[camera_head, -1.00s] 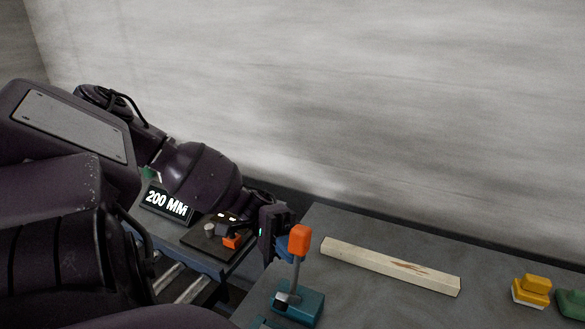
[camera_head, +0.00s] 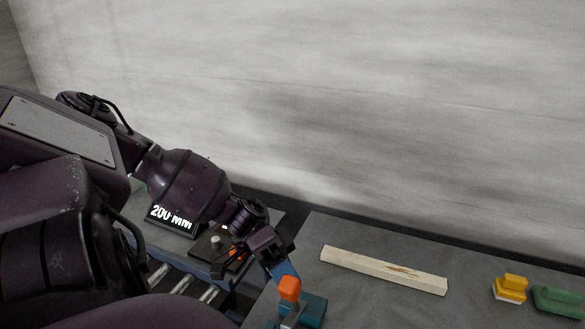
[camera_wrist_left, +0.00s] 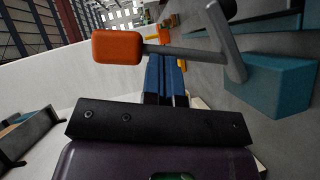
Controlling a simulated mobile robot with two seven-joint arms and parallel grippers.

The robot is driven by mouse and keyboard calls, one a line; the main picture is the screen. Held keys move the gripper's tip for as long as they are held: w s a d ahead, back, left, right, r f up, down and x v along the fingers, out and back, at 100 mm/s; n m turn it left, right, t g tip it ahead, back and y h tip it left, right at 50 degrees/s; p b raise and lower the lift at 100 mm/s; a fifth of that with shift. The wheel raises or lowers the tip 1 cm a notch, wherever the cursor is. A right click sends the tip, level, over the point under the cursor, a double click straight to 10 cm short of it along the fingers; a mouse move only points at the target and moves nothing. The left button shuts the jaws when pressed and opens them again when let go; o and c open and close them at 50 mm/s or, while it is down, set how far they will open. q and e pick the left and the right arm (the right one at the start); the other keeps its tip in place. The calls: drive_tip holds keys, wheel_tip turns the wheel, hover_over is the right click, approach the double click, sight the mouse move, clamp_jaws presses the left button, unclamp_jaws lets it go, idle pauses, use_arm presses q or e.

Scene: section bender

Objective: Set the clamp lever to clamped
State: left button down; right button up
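The clamp lever has an orange knob (camera_head: 289,288) on a grey shaft, rising from a teal base (camera_head: 314,309) at the bottom of the head view. The lever leans toward me. My left gripper (camera_head: 285,270) is just behind the knob, its blue fingers pointing down at it. In the left wrist view the knob (camera_wrist_left: 117,47) is left of the blue fingers (camera_wrist_left: 165,65), and the grey shaft (camera_wrist_left: 192,51) crosses at their tips. The fingers lie together with nothing visible between them. Whether they touch the lever is unclear. My right gripper is not in view.
A pale wooden bar (camera_head: 385,270) lies on the grey table (camera_head: 430,312). Yellow (camera_head: 510,288) and green (camera_head: 559,300) blocks sit at the right. A "200 MM" display (camera_head: 171,217) and a dark control panel (camera_head: 212,240) stand left, by my arm. A wall rises behind.

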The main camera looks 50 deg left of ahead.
sight(281, 298)
use_arm(q)
drive_tip(key=s+m+y+p, duration=0.1)
drive_tip(key=s+d+m+t+y+p, duration=0.1)
drive_tip(key=shift+s+d+f+p, duration=0.15)
drive_tip(key=shift+s+f+p, duration=0.1)
drive_tip(key=shift+f+p, duration=0.15)
drive_tip(key=shift+s+d+f+m+t, duration=0.1)
drive_tip(key=shift+f+m+t, duration=0.1)
drive_tip(key=shift+m+t, duration=0.15)
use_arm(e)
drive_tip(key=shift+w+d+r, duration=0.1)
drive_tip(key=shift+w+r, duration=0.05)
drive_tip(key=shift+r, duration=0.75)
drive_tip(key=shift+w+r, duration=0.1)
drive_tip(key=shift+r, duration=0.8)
